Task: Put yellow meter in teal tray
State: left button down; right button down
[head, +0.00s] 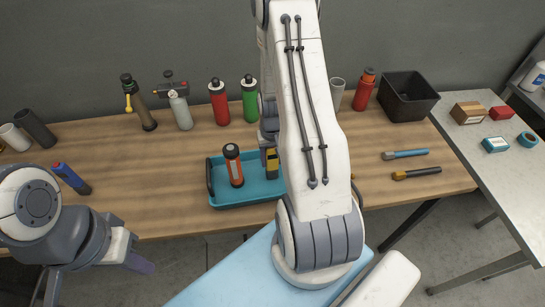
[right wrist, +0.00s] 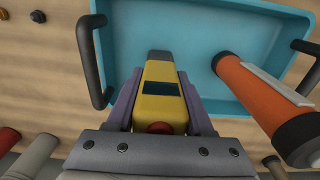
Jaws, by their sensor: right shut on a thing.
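The yellow meter (right wrist: 158,95) has a dark screen and a red knob, and it is gripped between the fingers of my right gripper (right wrist: 160,100). In the head view the meter (head: 272,163) shows over the right part of the teal tray (head: 225,172), partly behind my right arm. I cannot tell whether it touches the tray floor. The tray also shows in the right wrist view (right wrist: 220,25), with black handles.
Several bottles, including a red one (head: 218,101) and a green one (head: 249,99), stand along the back. A black bin (head: 408,97) is at the back right. Two brushes (head: 405,154) lie right of my arm.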

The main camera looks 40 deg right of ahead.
jog(key=shift+f, duration=0.1)
jog(key=shift+f, duration=0.15)
jog(key=shift+c, duration=1.4)
grip_release()
